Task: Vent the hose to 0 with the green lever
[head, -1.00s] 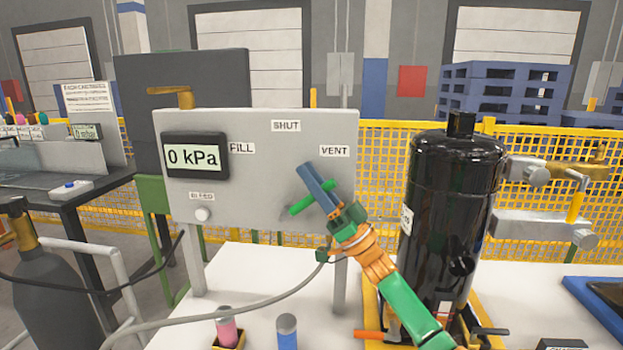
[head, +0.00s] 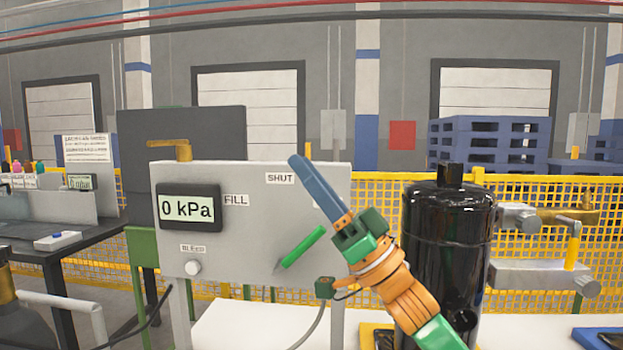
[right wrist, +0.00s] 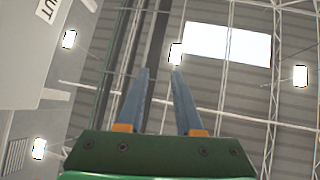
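The green lever (head: 303,247) is on the front of the grey panel (head: 240,255), slanting from lower left to upper right. The display (head: 190,208) on the panel reads 0 kPa. The FILL label (head: 236,199) and SHUT label (head: 280,178) show; the VENT label is hidden behind my right gripper. My right gripper (head: 296,160) points up and left in front of the panel, above the lever and apart from it. In the right wrist view its two blue fingers (right wrist: 159,72) stand apart with nothing between them. My left gripper is out of view.
A black tank (head: 447,250) stands right of the panel, with valve fittings (head: 560,215) beside it. A BLEED knob (head: 193,267) is low on the panel. A hose (head: 312,325) hangs below the panel. Yellow mesh fencing (head: 375,200) runs behind.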

